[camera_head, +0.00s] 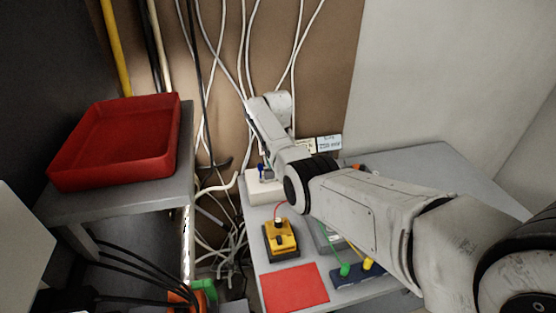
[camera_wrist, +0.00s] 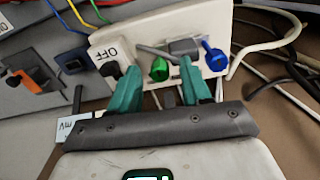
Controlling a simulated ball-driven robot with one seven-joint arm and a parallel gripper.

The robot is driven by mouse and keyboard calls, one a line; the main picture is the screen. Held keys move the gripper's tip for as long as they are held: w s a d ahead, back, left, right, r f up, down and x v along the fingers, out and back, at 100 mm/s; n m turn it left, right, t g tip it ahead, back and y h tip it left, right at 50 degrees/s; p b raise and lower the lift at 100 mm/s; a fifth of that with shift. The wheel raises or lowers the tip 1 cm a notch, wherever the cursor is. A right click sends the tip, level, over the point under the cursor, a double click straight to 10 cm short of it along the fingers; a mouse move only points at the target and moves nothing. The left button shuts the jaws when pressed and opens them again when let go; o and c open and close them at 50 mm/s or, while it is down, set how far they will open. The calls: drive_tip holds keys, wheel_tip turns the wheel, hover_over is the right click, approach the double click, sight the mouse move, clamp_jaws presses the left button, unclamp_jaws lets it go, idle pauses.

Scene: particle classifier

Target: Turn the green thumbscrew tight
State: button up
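The green thumbscrew (camera_wrist: 160,69) sits on the front of a white box (camera_wrist: 135,38) in the wrist view. My gripper (camera_wrist: 159,73) has teal fingers that stand apart, one to each side of the green thumbscrew in the picture. The gap between them looks empty, and I cannot tell how far the tips are from the screw. A blue thumbscrew (camera_wrist: 214,57) is to the right on the same box. In the head view the white box (camera_head: 256,188) is partly behind my arm; the green thumbscrew and my gripper are hidden there.
A black switch (camera_wrist: 111,70) under an OFF label is left of the green screw. A grey clamp piece (camera_wrist: 185,46) lies near both screws. A yellow device (camera_head: 283,240), red mat (camera_head: 294,288) and cables share the bench. A red tray (camera_head: 120,170) stands left.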

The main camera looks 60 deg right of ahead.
wheel_tip(320, 180, up, 11)
drive_tip(key=b, duration=0.1)
idle(0.6)
drive_tip(key=shift+s+a+f, duration=0.1)
drive_tip(key=shift+f, duration=0.05)
idle(0.4)
